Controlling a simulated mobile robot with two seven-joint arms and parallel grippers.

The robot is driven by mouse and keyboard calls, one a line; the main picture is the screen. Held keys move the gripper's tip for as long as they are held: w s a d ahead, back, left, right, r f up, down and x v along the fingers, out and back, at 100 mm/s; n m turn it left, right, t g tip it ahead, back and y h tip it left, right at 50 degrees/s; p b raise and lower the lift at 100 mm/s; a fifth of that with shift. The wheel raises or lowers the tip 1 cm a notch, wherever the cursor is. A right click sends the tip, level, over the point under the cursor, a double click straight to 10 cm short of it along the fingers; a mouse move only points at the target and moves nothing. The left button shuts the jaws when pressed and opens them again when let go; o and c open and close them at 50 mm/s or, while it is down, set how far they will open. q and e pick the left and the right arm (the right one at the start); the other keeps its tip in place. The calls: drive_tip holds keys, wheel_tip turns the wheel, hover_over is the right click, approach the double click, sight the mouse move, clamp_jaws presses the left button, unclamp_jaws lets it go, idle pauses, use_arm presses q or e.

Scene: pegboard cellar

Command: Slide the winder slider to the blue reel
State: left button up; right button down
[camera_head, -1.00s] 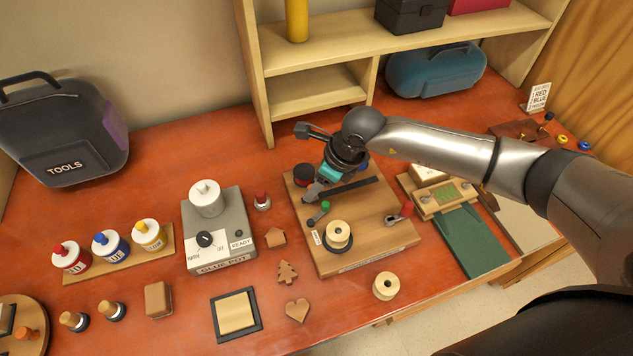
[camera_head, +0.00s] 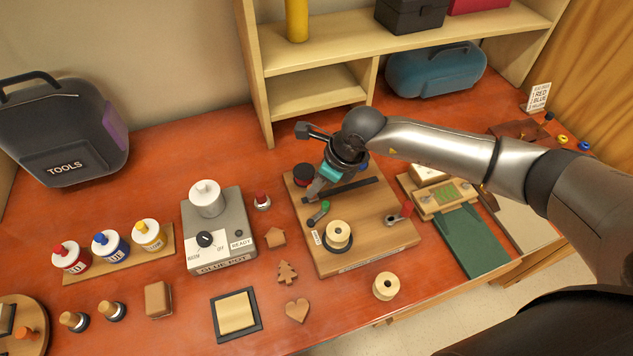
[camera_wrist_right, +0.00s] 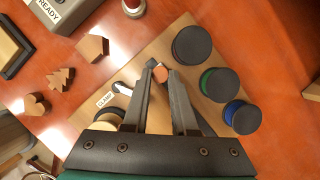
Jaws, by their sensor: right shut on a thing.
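The winder is a wooden board (camera_head: 370,238) with a dark rail (camera_head: 357,189) across it. Behind the rail, the red reel (camera_head: 303,174) stands at the left and the blue reel (camera_head: 364,167) at the right, partly behind my gripper. The right wrist view shows the dark-topped reels in a row, with the green reel (camera_wrist_right: 217,84) between the others and the blue reel (camera_wrist_right: 242,117) at the end. My right gripper (camera_head: 316,189) is shut on the winder slider (camera_wrist_right: 161,74) near the rail's left part, by the red reel. Its fingers hide most of the slider. My left gripper is out of view.
On the board's front are a pale spool (camera_head: 338,233), a green-tipped clamp lever (camera_head: 319,213) and a red-handled crank (camera_head: 399,213). The glue pot (camera_head: 215,235) stands left of the board. A loose spool (camera_head: 386,286) lies in front. A shelf (camera_head: 320,92) rises behind.

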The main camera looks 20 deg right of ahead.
idle(0.6)
drive_tip(key=d+b, duration=0.2)
drive_tip(key=d, duration=0.5)
drive_tip(key=d+b, duration=0.2)
drive_tip(key=d, duration=0.4)
drive_tip(key=shift+w+d+f, duration=0.15)
drive_tip(key=shift+w+d, duration=0.05)
drive_tip(key=shift+d, duration=0.6)
drive_tip(key=c, duration=0.7)
unclamp_jaws()
drive_tip(key=shift+c, duration=0.2)
drive_tip(key=shift+o, duration=0.3)
drive_tip(key=b+v, duration=0.1)
drive_tip(key=v, duration=1.4)
drive_tip(key=shift+r, duration=0.3)
